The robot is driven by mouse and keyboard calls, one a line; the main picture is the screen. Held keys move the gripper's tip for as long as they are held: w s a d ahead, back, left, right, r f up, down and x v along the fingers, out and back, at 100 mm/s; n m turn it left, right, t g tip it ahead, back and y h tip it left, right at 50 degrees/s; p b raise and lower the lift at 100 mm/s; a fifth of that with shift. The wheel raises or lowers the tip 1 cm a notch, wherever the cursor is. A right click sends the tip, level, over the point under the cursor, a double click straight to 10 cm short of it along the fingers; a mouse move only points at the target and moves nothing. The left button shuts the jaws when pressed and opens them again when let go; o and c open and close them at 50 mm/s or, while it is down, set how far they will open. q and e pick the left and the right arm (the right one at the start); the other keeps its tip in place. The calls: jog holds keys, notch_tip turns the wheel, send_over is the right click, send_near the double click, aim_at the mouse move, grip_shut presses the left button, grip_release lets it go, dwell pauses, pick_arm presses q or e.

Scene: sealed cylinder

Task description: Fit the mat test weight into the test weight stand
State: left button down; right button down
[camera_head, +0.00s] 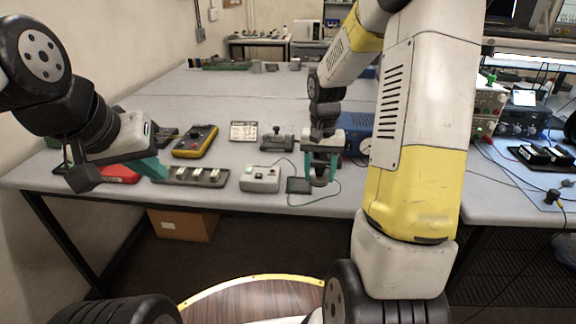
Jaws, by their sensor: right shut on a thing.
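My right gripper (321,168) is over the front of the table, its teal fingers shut on a small dark metallic cylinder, the test weight (320,181). The weight is upright at the right edge of a small dark mat (298,185); I cannot tell whether it touches the mat or is just above it. A grey fixture with a dark knob (277,143), possibly the test weight stand, sits behind and left of the right gripper.
A grey-white box with buttons (260,179) stands left of the mat, with a cable nearby. A dark tray (212,179) holds several pale pieces. A yellow meter (195,141) and a small card (243,131) lie behind. A blue device (357,124) is partly hidden behind my right arm.

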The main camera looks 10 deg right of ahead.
send_over(299, 184)
jog(key=shift+s+f, duration=0.1)
jog(key=shift+f, duration=2)
jog(key=shift+f, duration=0.1)
jog(key=shift+f, duration=0.15)
jog(key=c, duration=0.6)
grip_release()
